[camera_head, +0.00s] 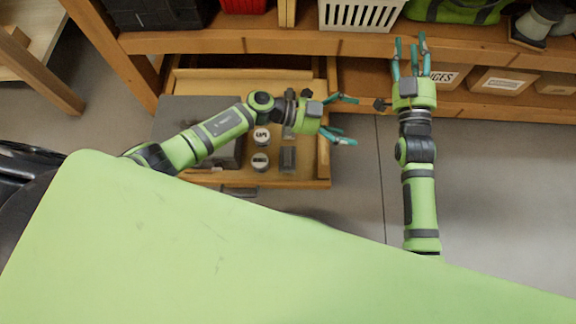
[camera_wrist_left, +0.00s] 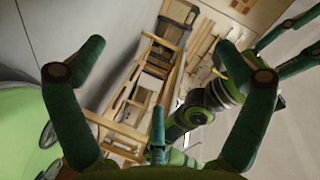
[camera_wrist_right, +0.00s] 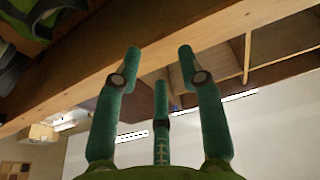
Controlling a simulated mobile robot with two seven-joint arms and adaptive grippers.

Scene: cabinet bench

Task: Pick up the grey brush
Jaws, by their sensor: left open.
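An open wooden drawer (camera_head: 322,160) holds several small items. A small grey block-like item (camera_head: 288,160) lies in its right part; I cannot tell whether it is the grey brush. No other thing is clearly a brush. My left gripper (camera_head: 345,121) is open and empty, above and just past the drawer's right side, with its fingers pointing right. My left forearm and wrist cover part of the drawer. My right gripper (camera_head: 411,52) is open and empty, in front of the shelf edge, right of the drawer, with its fingers pointing towards the shelf.
Two round tins (camera_head: 261,160) and a grey tray-like thing (camera_head: 185,108) are in the drawer. The wooden bench (camera_head: 210,41) carries a white basket (camera_head: 358,14) and a green bag (camera_head: 455,10). Labelled boxes (camera_head: 500,82) sit on the lower shelf. The floor (camera_head: 500,180) at right is clear.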

